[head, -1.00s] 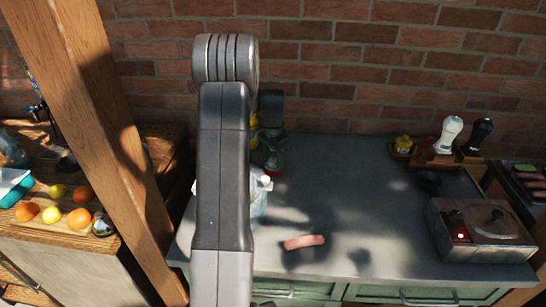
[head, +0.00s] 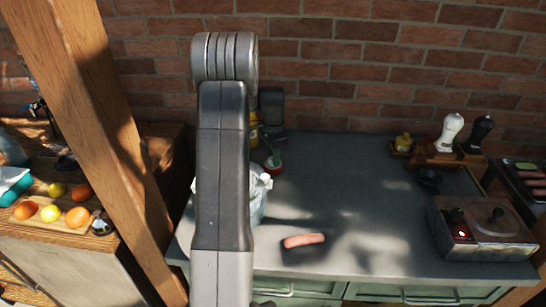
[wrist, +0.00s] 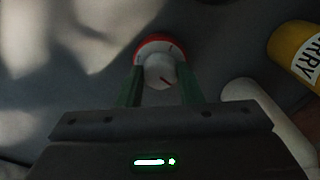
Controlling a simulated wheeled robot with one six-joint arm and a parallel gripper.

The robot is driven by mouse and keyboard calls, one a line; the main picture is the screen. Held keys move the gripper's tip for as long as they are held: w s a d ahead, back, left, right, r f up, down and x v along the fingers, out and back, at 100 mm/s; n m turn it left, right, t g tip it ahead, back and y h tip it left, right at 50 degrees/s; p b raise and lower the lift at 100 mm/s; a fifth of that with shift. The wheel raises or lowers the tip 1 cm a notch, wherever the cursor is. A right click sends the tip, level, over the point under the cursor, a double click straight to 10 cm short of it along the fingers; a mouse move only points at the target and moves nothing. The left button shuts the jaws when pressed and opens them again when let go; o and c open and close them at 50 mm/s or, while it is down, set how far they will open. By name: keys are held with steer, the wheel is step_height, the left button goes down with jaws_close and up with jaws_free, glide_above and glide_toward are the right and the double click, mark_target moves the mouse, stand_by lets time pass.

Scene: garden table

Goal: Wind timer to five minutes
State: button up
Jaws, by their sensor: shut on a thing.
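The timer is a small round thing with a red and white rim (wrist: 150,43) and a white knob (wrist: 158,66) bearing a red line. It also shows small in the head view (head: 273,168), at the back left of the grey counter, just right of my arm. My gripper (wrist: 161,80) is over it in the wrist view, with its two green fingers on either side of the knob and shut on it. The red line points toward the lower right of that picture. The dial's marks are too small to read, and the fingers partly hide the rim.
A yellow bottle (wrist: 301,56) and a pale rounded thing (wrist: 265,110) stand close on the right in the wrist view. In the head view, a white bag-lined container (head: 258,205) stands in front of the timer. A sausage (head: 304,240) lies on the counter (head: 370,200).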

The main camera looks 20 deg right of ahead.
steer(key=m+b, duration=0.1)
steer(key=m, duration=0.3)
steer(key=shift+m, duration=0.3)
steer(key=m, duration=0.3)
steer(key=shift+m, duration=0.4)
steer(key=m, duration=0.3)
steer(key=shift+r+b, duration=0.1)
steer(key=shift+b, duration=0.25)
steer(key=shift+m, duration=2)
steer(key=o, duration=1)
steer(key=shift+c, duration=0.2)
